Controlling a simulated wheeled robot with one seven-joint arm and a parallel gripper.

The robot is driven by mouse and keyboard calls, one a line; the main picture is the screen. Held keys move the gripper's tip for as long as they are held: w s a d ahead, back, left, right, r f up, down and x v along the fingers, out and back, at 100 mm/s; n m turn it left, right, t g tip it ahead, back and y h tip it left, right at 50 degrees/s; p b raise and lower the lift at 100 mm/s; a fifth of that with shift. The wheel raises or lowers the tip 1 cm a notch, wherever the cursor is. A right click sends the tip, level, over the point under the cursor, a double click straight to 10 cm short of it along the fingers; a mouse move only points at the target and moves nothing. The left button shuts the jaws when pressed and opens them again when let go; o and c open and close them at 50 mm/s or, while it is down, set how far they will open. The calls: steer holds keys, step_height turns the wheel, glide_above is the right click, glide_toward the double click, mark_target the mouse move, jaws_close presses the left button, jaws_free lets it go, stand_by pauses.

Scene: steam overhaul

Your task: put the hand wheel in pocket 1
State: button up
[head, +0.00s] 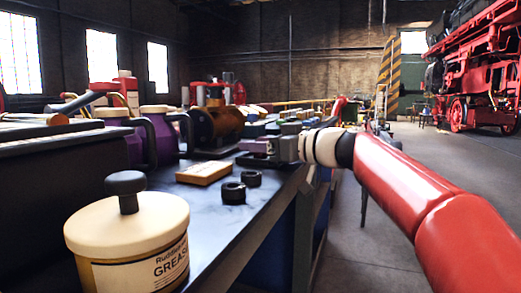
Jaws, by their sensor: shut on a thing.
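My gripper (247,158), at the end of the red and white arm, is low over the dark workbench (228,218), near its right edge. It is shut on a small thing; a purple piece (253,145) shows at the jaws. It is too small and partly covered to tell whether this is the hand wheel. A red wheel-like shape (228,84) stands far back behind the brass machine, and I cannot tell if it is a loose hand wheel. I cannot make out pocket 1; small coloured blocks (290,128) lie on the bench beyond my gripper.
A cream-lidded grease tin (130,235) stands at the front. Two black nuts (233,192) and a tan block (204,172) lie before my gripper. Purple cans (158,130) and a brass machine (215,125) stand left. Bare benchtop lies between tin and nuts.

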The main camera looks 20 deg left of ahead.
steer(key=shift+f, duration=0.15)
steer(key=o, duration=1.2)
steer(key=shift+c, duration=0.2)
steer(key=b+v, duration=0.1)
steer(key=v, duration=1.1)
